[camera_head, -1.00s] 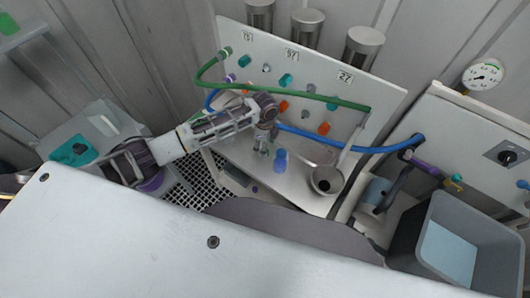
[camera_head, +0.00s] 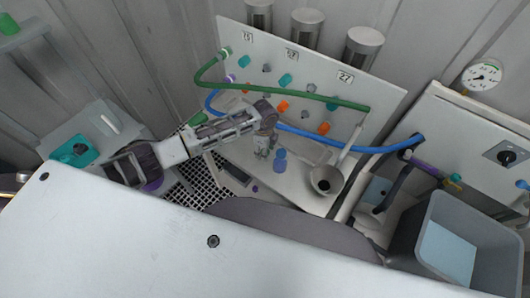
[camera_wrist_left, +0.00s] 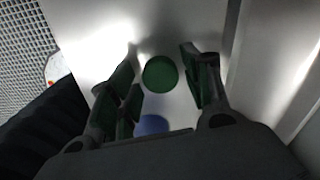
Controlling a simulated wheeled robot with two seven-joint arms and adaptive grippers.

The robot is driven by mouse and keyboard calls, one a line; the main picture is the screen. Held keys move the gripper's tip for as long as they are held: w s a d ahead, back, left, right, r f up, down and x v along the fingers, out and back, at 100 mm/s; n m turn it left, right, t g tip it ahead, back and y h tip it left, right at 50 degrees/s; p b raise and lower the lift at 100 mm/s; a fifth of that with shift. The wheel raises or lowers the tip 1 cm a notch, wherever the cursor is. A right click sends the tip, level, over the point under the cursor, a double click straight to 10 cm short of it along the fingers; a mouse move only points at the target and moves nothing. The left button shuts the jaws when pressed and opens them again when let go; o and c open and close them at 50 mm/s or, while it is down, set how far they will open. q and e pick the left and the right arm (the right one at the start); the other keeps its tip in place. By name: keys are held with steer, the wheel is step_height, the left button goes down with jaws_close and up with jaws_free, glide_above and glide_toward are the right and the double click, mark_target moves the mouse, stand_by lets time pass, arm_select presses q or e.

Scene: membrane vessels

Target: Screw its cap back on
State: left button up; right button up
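My left gripper (camera_head: 263,150) points down in front of the white panel, over the pale ledge. In the left wrist view its fingers (camera_wrist_left: 161,84) are apart, one on each side of a round green cap-like top (camera_wrist_left: 160,74). I see no clear contact, and cannot tell whether this top is a loose cap or sits on a vessel. A blue round top (camera_wrist_left: 150,125) lies close by, partly hidden by the gripper body. In the head view a small blue capped piece (camera_head: 280,160) stands just right of the gripper; the green top is hidden there. My right gripper is not in view.
The upright panel (camera_head: 390,95) carries several coloured plugs, a green hose (camera_head: 290,91) and a blue hose (camera_head: 340,147). A metal funnel-like cup (camera_head: 325,180) stands right of the gripper. A grey bin (camera_head: 480,215) is at far right; a black grid (camera_head: 200,190) lies left.

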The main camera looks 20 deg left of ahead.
arm_select(q)
steer(key=c, duration=0.4)
steer(key=shift+r, duration=0.15)
steer(key=shift+r, duration=4.85)
